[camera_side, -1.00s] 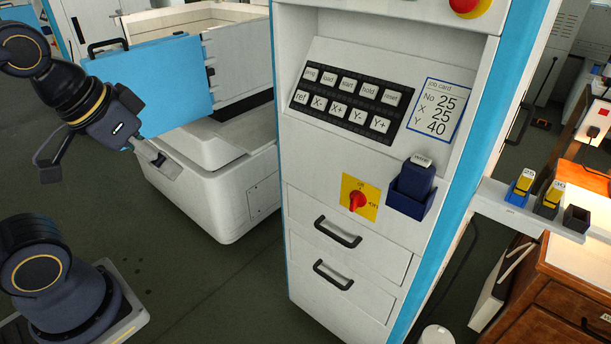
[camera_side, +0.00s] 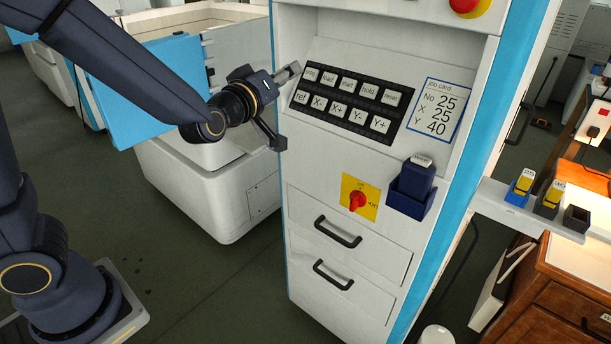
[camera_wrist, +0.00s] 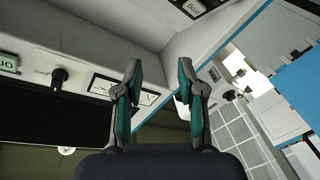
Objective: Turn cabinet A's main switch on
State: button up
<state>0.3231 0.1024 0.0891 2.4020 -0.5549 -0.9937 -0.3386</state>
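A red rotary switch (camera_side: 357,201) sits on a yellow plate (camera_side: 371,210) on the front of the white and blue cabinet (camera_side: 310,170). The plate has a label at the top and one reading ON at the right. The red handle looks roughly upright, toward the top label, though it is small. No letter A shows on this cabinet. My gripper (camera_side: 294,68) is at the cabinet's upper left, near the button panel, above and left of the switch. In the wrist view its two fingers (camera_wrist: 158,78) are apart with nothing between them. Whether they touch the cabinet is unclear.
Black-framed buttons (camera_side: 352,104) and a job card (camera_side: 436,110) are above the switch. A dark blue holder (camera_side: 408,192) juts out just right of it. Two drawer handles (camera_side: 338,233) are below. A black knob (camera_wrist: 58,78) shows in the wrist view.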

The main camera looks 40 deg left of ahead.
jog(key=d+f+m+t+y, duration=0.15)
jog(key=d+f, duration=0.35)
jog(key=f, duration=0.7)
jog(key=m+h, duration=0.6)
jog(key=m, duration=0.3)
send_near(352, 197)
jog(key=shift+n+g+y, duration=0.25)
jog(key=shift+g, duration=0.2)
jog(key=w, duration=1)
jog(key=shift+d+r, duration=0.2)
jog(key=shift+r, duration=0.2)
jog(key=shift+s, duration=0.1)
grip_shut()
